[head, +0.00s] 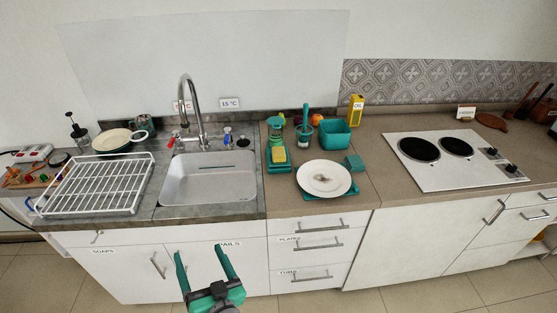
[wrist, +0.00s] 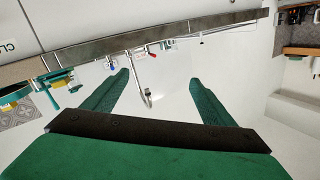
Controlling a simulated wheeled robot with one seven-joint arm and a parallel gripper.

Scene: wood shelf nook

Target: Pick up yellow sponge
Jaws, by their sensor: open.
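The yellow sponge (head: 279,155) sits on a teal holder (head: 277,168) on the counter, just right of the sink, in the head view. My gripper (head: 204,265) is open and empty. It is low in front of the cabinet doors, below the counter edge, to the left of and nearer than the sponge. In the wrist view my green fingers (wrist: 162,95) are spread with nothing between them. I cannot clearly make out the sponge in the wrist view.
A white plate (head: 335,178), a teal tub (head: 335,136) and a teal cup (head: 305,134) stand right of the sponge. The sink (head: 208,180) with its tall faucet (head: 187,95) and a dish rack (head: 97,185) are to the left. A cooktop (head: 430,175) is farther right.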

